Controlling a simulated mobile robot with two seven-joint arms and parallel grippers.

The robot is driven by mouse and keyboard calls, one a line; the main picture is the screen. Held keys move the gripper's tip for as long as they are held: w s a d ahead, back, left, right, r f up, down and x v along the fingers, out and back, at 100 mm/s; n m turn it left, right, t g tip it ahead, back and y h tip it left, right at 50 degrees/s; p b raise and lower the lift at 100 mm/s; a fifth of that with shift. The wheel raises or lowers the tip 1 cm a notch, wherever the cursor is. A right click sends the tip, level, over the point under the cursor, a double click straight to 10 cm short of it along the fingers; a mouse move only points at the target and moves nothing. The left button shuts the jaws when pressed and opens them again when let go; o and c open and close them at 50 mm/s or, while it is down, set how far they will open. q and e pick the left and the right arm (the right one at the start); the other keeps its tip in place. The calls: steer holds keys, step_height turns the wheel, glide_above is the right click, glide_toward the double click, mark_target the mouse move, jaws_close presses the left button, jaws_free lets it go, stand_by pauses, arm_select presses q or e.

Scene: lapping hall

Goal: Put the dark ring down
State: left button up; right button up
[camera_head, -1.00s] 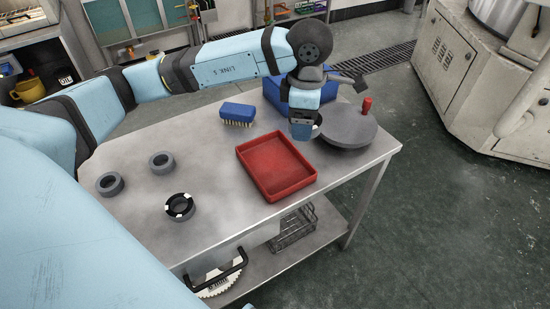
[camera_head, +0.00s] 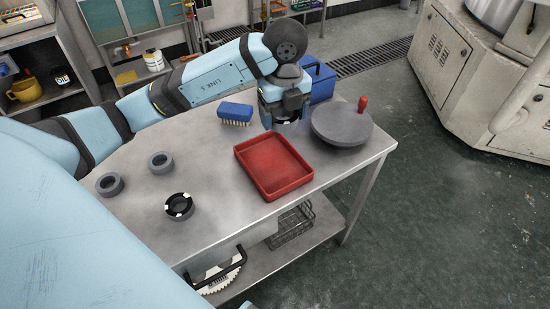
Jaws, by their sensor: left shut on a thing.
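My left gripper (camera_head: 284,118) is shut on a dark ring (camera_head: 288,123), which the fingers hide for the most part. It is over the table's far side, behind the red tray (camera_head: 303,183) and to the left of the round grey plate (camera_head: 341,125). I cannot tell how high the ring is above the table. Two grey rings, one (camera_head: 110,184) and another (camera_head: 161,162), lie on the table (camera_head: 225,215) at the left. A black ring with white marks (camera_head: 179,206) lies in front of them. My right gripper is not in view.
A blue brush (camera_head: 235,113) lies left of my gripper. A blue box (camera_head: 320,82) stands behind it. A red-handled piece (camera_head: 362,104) stands on the round plate's edge. The table between the rings and the tray is clear.

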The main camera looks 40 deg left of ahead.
mark_target(281, 178)
arm_select(q)
step_height(281, 178, down, 19)
steer(key=shift+f+b, duration=0.2)
steer(key=shift+b, duration=1.05)
steer(key=shift+f, duration=0.1)
steer(key=o, duration=1)
step_height(281, 178, up, 12)
steer(key=shift+r+p, duration=0.15)
steer(key=shift+p, duration=0.45)
steer(key=shift+s, duration=0.1)
